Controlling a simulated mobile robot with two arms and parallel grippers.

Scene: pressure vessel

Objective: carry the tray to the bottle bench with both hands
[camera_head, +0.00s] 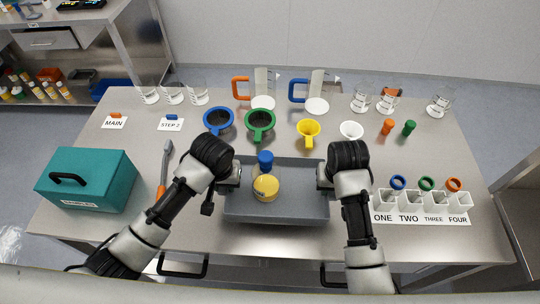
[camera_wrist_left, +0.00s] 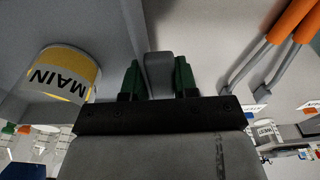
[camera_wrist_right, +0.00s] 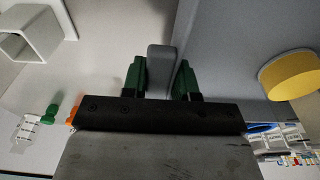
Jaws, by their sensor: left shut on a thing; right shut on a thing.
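The grey tray (camera_head: 276,207) is at the front middle of the steel table. It holds a jar with a yellow top (camera_head: 265,187) and a blue-capped item (camera_head: 265,160). In the left wrist view the jar (camera_wrist_left: 62,75) carries the label MAIN. My left gripper (camera_head: 232,175) is shut on the tray's left handle (camera_wrist_left: 158,75). My right gripper (camera_head: 324,174) is shut on the tray's right handle (camera_wrist_right: 160,70). Whether the tray touches the table is hard to tell.
A teal box (camera_head: 88,180) stands at the left, with an orange-handled tool (camera_head: 163,165) beside it. Labelled white holders (camera_head: 425,203) stand at the right. Funnels (camera_head: 260,122) and beakers (camera_head: 198,93) line the back. A shelved bench (camera_head: 95,35) with bottles is at the far left.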

